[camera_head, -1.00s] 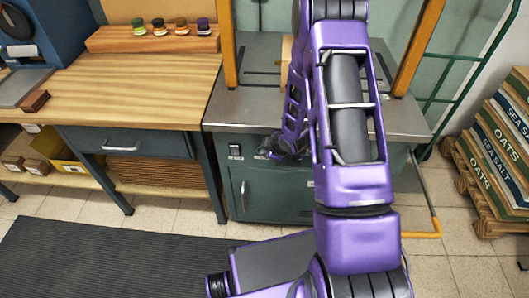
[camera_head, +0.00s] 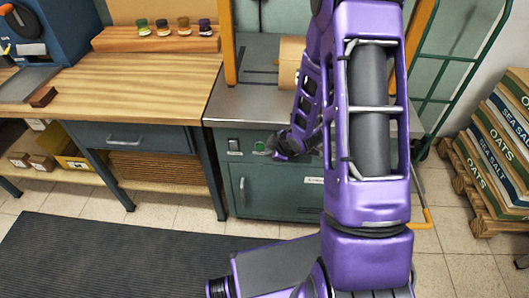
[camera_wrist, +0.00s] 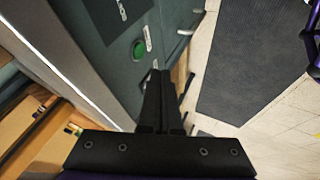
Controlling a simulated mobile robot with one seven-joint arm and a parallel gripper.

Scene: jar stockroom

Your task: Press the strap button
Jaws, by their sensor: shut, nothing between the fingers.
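The strapping machine (camera_head: 225,108) has a grey metal top, a dark green front and an orange arch. A round green button (camera_head: 259,146) sits on its front panel below the top edge, right of a dark rocker switch (camera_head: 234,145). A small label is under the button. In the wrist view the green button (camera_wrist: 138,50) is just beyond and left of the fingertips. My gripper (camera_head: 272,148) is shut and empty, just right of the button in the head view. It also shows in the wrist view (camera_wrist: 160,73). I see no contact with the button.
A wooden workbench (camera_head: 130,85) with a drawer stands left of the machine. A cardboard box (camera_head: 291,60) is on the machine top, partly behind my arm. Stacked oats and sea salt sacks (camera_head: 495,150) stand on a pallet at right. A dark mat (camera_head: 110,260) covers the floor in front.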

